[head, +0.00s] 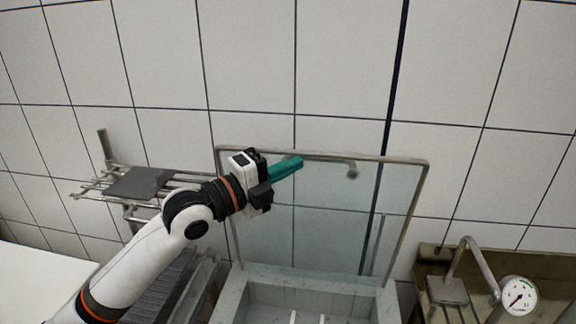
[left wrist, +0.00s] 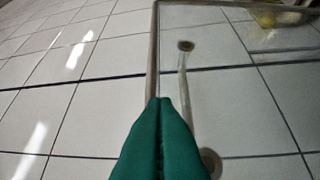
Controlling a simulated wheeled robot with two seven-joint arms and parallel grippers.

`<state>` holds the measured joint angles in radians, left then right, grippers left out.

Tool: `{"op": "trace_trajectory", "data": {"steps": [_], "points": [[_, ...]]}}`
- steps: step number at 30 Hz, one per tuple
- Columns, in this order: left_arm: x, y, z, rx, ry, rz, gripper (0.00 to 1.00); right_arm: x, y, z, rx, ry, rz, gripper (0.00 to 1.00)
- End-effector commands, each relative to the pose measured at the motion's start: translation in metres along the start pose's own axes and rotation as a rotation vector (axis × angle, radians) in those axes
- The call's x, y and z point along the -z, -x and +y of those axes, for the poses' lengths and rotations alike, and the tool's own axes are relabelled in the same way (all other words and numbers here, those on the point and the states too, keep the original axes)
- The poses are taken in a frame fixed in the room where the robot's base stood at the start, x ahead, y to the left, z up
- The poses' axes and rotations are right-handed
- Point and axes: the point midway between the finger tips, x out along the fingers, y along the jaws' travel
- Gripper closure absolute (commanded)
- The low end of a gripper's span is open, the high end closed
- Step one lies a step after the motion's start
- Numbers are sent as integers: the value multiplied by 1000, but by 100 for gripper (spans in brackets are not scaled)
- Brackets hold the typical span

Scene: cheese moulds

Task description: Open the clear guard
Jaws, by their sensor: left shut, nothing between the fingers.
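The clear guard (head: 335,225) is a see-through pane in a grey metal frame. In the head view it stands raised and tilted back above a pale open-topped box (head: 262,272), against the tiled wall. My left gripper (head: 299,162) has teal fingers, shut with nothing between them. It is at the guard's upper left, by the top bar; I cannot tell whether it touches. In the left wrist view the shut fingertips (left wrist: 165,101) overlap the lower end of the guard's frame edge (left wrist: 154,50). A bar with round ends (left wrist: 184,85) shows just right of them. My right gripper is not in view.
A brown metal basin (head: 545,268) with a bent pipe and a round dial gauge (head: 518,296) stands at the right. A white surface (head: 35,285) is at lower left.

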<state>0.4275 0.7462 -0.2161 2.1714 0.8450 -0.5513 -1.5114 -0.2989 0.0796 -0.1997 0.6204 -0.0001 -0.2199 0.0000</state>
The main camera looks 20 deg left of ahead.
Motion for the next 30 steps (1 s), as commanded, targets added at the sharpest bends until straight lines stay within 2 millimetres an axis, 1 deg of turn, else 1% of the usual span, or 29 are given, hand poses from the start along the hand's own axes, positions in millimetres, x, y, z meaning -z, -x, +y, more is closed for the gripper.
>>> {"op": "trace_trajectory", "data": {"steps": [4,8,12,15,20,30], "points": [[10,-12,5,24,21,-4,100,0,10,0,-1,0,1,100],[32,-32,7,67,61,-1,100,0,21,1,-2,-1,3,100],[53,-53,0,83,83,0,100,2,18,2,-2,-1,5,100],[63,-63,-3,83,83,1,100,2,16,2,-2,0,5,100],[72,-70,-4,84,82,5,100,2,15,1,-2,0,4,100],[72,-70,-4,83,83,4,100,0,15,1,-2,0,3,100]]}}
